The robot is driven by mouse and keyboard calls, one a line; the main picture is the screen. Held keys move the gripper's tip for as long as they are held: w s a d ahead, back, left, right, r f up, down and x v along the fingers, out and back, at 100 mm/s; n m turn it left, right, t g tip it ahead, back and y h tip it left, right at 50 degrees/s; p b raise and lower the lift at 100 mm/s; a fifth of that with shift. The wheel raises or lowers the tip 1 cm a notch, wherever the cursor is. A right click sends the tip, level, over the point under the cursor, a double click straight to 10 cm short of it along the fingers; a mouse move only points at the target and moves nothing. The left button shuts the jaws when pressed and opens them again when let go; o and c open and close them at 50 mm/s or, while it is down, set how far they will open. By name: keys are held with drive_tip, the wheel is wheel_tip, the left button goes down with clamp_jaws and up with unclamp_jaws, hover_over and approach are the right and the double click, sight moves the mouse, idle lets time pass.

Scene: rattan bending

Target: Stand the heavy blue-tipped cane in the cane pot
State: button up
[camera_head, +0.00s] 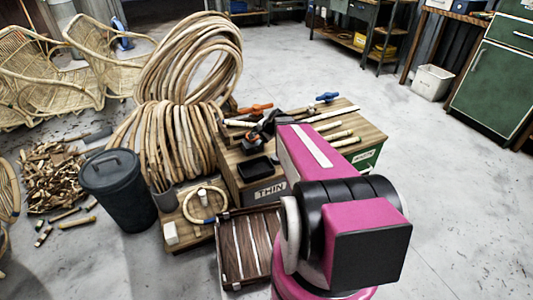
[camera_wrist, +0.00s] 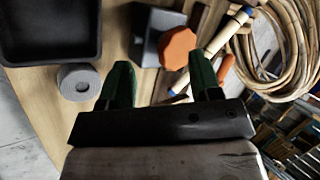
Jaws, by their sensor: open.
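My gripper (camera_wrist: 160,82) is open, with two green fingers pointing down over the wooden bench top; I see nothing held between them. In the head view my gripper (camera_head: 262,132) is small and dark above the bench, partly behind my arm. A pale cane (camera_wrist: 229,32) with blue at its upper end lies slanting past the right finger in the wrist view. More blue shows near that finger's inner side, and the finger hides part of the cane. Whether this is the heavy one I cannot tell.
An orange knob (camera_wrist: 178,48) and a grey block stand close ahead of the fingers. Rattan coils (camera_head: 190,60) stand behind the bench. A lidded dark bin (camera_head: 120,190) stands on the floor left.

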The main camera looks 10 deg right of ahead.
drive_tip(key=s+r+n+g+h, duration=0.2)
drive_tip(key=s+n+g+h, duration=0.3)
drive_tip(key=s+n, duration=0.4)
drive_tip(key=s, duration=0.6)
drive_tip(key=shift+s+n, duration=0.25)
drive_tip(key=shift+n, duration=0.15)
